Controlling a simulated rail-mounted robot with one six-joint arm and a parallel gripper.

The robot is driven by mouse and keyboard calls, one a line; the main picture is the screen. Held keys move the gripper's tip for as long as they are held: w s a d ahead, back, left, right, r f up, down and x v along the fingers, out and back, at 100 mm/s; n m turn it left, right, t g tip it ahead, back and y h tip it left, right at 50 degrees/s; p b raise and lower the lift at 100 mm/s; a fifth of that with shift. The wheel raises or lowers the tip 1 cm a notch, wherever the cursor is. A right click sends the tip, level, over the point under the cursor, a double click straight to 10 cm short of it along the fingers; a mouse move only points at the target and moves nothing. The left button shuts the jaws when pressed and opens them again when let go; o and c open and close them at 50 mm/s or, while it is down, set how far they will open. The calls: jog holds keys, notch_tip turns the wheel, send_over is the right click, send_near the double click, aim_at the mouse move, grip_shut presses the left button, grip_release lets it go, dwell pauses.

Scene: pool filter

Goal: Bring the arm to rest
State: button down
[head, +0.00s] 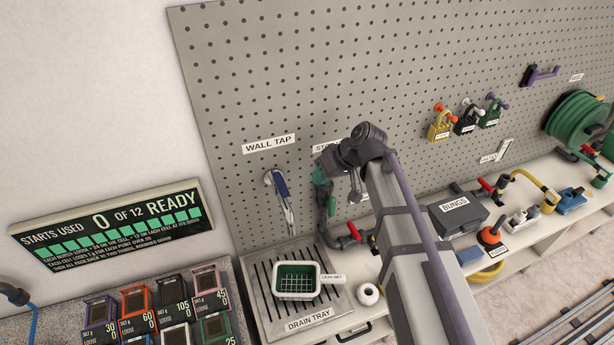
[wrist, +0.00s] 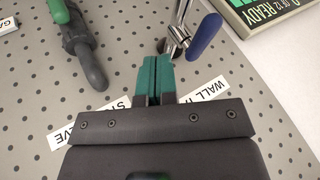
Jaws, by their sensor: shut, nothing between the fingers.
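My gripper (head: 318,177) is raised in front of the grey pegboard, between the wall tap and the stop valve. In the wrist view its two teal fingers (wrist: 157,75) are together with nothing between them. My arm (head: 415,265) reaches up from the bottom of the head view and bends at the wrist. The wall tap (head: 281,189) with its blue lever is left of the gripper; it also shows in the wrist view (wrist: 204,35). A green-handled grey valve (wrist: 85,60) is on the other side. My arm partly hides the label above it.
A drain tray (head: 262,290) holds a green-lined white basket (head: 296,281). A red-handled pipe valve (head: 353,232) and a white round item (head: 368,294) are close to my arm. Loose cells (head: 135,300) stand lower left; a bungs box (head: 458,212) is right.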

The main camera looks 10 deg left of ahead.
jog(key=s+p+v, duration=0.1)
jog(key=p+v, duration=0.2)
jog(key=v, duration=0.3)
jog(key=shift+a+r, duration=0.15)
jog(key=shift+r, duration=0.2)
jog(key=s+d+f+m+h+b, duration=0.3)
jog(key=s+d+f+b, duration=0.3)
jog(key=d+f+b, duration=0.3)
jog(key=s+d+f+m+h+b, duration=0.4)
jog(key=d+f+b, duration=0.5)
jog(key=d+f, duration=0.4)
jog(key=s+m, duration=0.1)
jog(key=s, duration=0.1)
jog(key=shift+s+d+m, duration=0.25)
jog(key=shift+s+m, duration=0.15)
